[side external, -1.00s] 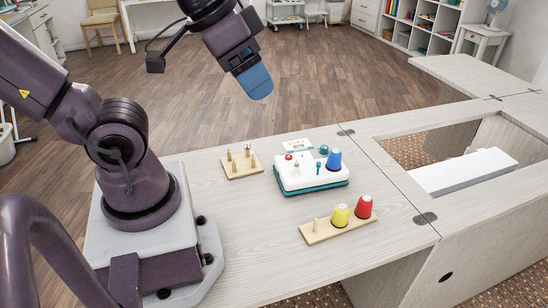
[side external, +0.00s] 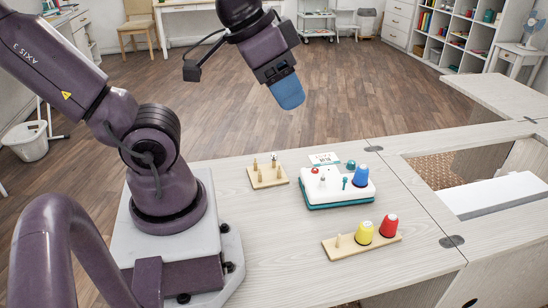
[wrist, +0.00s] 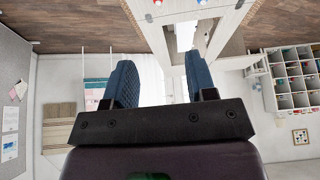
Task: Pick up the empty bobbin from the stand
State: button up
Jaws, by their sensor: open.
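A small light-wood stand (side external: 260,180) with several short pegs sits on the table to the right of my base. A small, shiny item (side external: 274,157) is at the top of its back peg; it looks like a bobbin but is too small to tell whether it is empty. My gripper (side external: 289,96) hangs high in the air above and behind the stand, well apart from it. In the wrist view my gripper (wrist: 160,62) has its two blue padded fingers spread wide, with nothing between them. The stand cannot be made out there.
A white and teal machine (side external: 320,199) with a blue thread cone (side external: 361,176) stands right of the stand. A wooden holder (side external: 336,252) with a yellow cone (side external: 364,233) and a red cone (side external: 389,226) lies in front. The tabletop (side external: 265,235) between is clear. A recess opens at right.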

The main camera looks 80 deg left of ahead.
jog(key=m+g+y, duration=0.6)
jog(key=m+y, duration=0.7)
jog(key=m, duration=0.4)
send_near(274, 156)
jog(key=shift+y, duration=0.3)
jog(key=x, duration=0.8)
jog(key=shift+d+f, duration=0.1)
jog(key=shift+f, duration=0.05)
jog(key=shift+c, duration=0.2)
